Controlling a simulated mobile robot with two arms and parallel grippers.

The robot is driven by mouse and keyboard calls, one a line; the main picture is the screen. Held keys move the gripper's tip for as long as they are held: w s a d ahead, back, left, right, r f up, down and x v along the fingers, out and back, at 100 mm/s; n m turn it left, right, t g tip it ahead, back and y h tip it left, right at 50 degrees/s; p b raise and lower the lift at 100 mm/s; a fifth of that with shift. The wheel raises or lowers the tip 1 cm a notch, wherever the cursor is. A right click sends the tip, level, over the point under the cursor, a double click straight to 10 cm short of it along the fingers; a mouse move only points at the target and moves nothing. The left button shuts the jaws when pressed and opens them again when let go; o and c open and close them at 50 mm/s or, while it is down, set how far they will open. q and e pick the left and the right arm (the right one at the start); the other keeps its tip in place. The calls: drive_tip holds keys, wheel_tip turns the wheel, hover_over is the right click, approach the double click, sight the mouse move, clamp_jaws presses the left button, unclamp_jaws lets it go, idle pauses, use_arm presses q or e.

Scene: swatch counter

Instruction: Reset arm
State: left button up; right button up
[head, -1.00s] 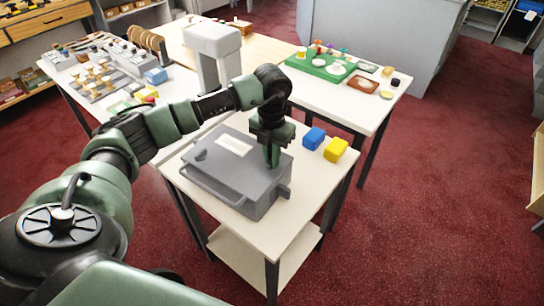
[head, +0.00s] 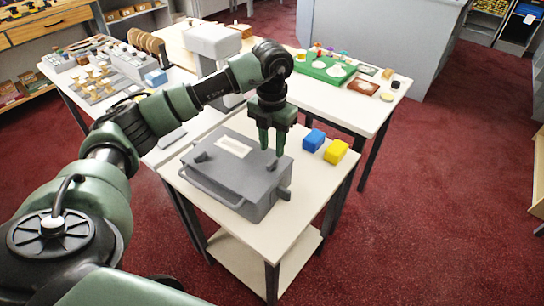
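My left gripper (head: 271,151) hangs above the back right part of a grey box (head: 226,172) with a pale label on its lid. Its two fingers point down and stand apart with nothing visible between them. I cannot tell for certain whether the fingertips clear the lid. The box sits closed on a small cream table (head: 272,226), with a bar handle along its front. My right gripper is not in view.
A blue block (head: 314,140) and a yellow block (head: 336,152) lie on the small table, right of the box. Behind, a long counter carries a green tray (head: 326,69), a grey arch (head: 212,41) and several small items. Red carpet on the right is open.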

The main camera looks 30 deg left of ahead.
use_arm(q)
drive_tip(key=shift+r, duration=1.3)
